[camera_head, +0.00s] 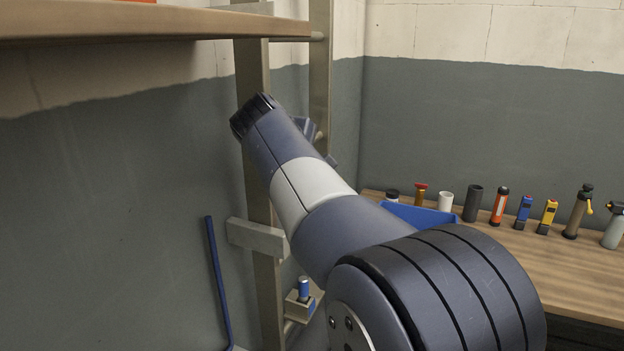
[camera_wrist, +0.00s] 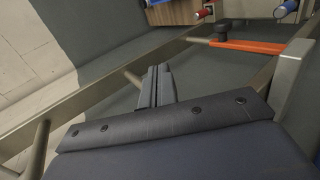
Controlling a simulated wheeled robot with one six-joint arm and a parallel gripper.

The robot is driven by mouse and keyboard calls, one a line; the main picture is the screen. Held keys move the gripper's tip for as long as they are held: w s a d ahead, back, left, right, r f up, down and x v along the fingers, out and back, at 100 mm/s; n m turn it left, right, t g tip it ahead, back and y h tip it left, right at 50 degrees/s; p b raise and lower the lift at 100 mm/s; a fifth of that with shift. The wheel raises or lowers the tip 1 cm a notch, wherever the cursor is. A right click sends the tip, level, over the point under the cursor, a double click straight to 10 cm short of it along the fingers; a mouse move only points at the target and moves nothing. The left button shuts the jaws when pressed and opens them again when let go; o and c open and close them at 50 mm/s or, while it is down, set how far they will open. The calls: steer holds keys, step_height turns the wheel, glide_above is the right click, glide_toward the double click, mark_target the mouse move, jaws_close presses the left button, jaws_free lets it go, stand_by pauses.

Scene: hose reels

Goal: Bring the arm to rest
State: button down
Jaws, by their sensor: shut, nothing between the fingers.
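My arm (camera_head: 318,190) reaches from the lower right of the head view up and left toward a metal rack post. My gripper (camera_wrist: 156,78) shows in the wrist view as two dark grey fingers pressed together, with nothing between them. In the head view the gripper is mostly hidden behind the end of the arm.
A wooden shelf (camera_head: 150,22) juts in at upper left. The rack post (camera_head: 257,190) stands close beside my arm. A blue rod (camera_head: 217,280) leans at the wall. A wooden bench (camera_head: 530,265) holds a blue tray (camera_head: 415,214) and several cylinders. An orange bar (camera_wrist: 250,46) lies near the rack.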

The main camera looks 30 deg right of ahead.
steer(key=shift+s+r, duration=0.1)
steer(key=shift+r, duration=0.15)
step_height(320, 180, down, 8)
steer(key=t+h+b, duration=0.1)
steer(key=b, duration=0.1)
steer(key=shift+s+a+f+b, duration=0.2)
steer(key=shift+s+a+b, duration=0.05)
steer(key=shift+a+b, duration=0.15)
stand_by(0.7)
